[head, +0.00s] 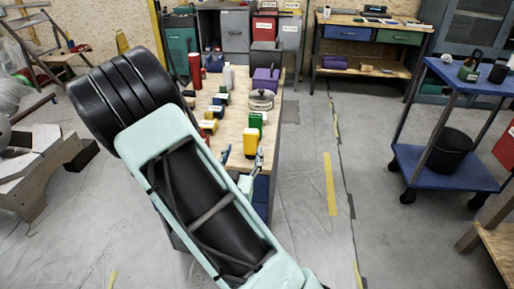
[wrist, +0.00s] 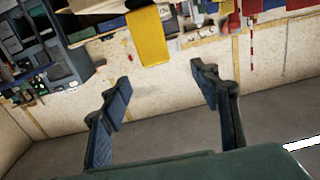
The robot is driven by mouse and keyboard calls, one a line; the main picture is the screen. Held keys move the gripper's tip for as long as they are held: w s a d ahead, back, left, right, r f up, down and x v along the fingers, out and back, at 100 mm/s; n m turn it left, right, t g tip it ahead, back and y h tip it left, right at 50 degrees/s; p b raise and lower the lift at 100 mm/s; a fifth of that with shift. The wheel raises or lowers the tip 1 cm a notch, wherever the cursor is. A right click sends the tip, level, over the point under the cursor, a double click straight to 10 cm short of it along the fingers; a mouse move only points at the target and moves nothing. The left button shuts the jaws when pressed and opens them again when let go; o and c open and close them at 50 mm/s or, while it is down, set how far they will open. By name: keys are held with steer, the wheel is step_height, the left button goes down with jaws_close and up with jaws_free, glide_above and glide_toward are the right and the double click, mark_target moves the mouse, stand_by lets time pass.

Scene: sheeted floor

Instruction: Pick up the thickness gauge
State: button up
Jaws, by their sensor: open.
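I cannot tell for sure which item is the thickness gauge. A yellow upright block (head: 251,141) stands near the front right edge of the wooden workbench (head: 233,137), closest to my gripper (head: 243,160). A yellow object (wrist: 151,36) also shows in the wrist view, at the top and beyond the fingertips. My gripper is open and empty in the wrist view (wrist: 160,76), its two fingers wide apart with nothing between them. My own arm hides part of the bench's left side and front in the head view.
Green blocks (head: 256,121), a metal pot (head: 261,99), a purple container (head: 265,80) and red bottles (head: 195,70) crowd the bench. A blue cart (head: 446,168) with a black bin (head: 449,152) stands right. The floor between bench and cart is clear.

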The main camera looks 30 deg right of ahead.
mark_target(250, 137)
steer(key=x, duration=0.7)
steer(key=b+x, duration=0.1)
steer(key=x, duration=0.2)
steer(key=shift+w+d+f, duration=0.1)
steer(key=shift+d+f, duration=0.25)
steer(key=shift+d, duration=0.2)
steer(key=c, duration=1.4)
steer(key=shift+r, duration=0.1)
